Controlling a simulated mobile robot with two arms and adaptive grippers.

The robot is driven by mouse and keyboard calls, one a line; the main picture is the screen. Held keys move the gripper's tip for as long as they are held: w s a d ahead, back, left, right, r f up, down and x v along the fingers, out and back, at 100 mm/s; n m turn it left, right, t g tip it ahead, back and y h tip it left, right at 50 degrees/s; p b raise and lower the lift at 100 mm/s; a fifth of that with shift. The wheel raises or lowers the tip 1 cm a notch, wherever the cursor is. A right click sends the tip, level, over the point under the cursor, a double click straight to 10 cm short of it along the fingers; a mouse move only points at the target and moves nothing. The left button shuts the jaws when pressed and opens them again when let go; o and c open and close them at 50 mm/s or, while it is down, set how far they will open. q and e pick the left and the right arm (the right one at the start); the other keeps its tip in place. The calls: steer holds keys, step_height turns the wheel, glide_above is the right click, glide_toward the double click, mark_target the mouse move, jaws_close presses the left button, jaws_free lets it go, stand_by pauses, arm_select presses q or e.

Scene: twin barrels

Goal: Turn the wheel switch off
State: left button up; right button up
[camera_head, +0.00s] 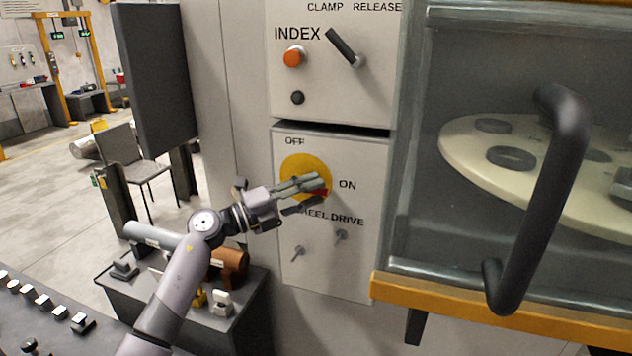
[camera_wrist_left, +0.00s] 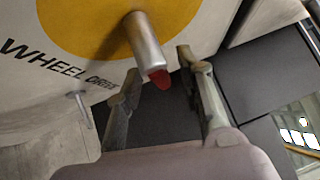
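The wheel switch is a yellow disc (camera_head: 297,164) on a light panel, with OFF printed above it and ON to its right. Its silver lever (camera_wrist_left: 144,38) with a red tip sticks out from the yellow disc in the left wrist view. In the head view the fingers hide most of the lever, so I cannot tell its setting. My left gripper (camera_head: 320,192) is in front of the disc. It is open in the left wrist view (camera_wrist_left: 158,64), with the lever's red end between the fingertips and gaps showing on both sides. My right gripper is not in view.
Above is a panel with an orange button (camera_head: 294,57) and a black INDEX lever (camera_head: 346,47). Small toggles (camera_head: 298,252) sit below the disc. At right are a glass door with a thick black handle (camera_head: 548,190) and a yellow ledge (camera_head: 470,302).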

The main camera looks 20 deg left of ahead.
arm_select(q)
steer(key=shift+w+d+r, duration=0.1)
steer(key=shift+w+d, duration=0.4)
steer(key=shift+d, duration=0.05)
steer(key=shift+c, duration=0.4)
jaws_close()
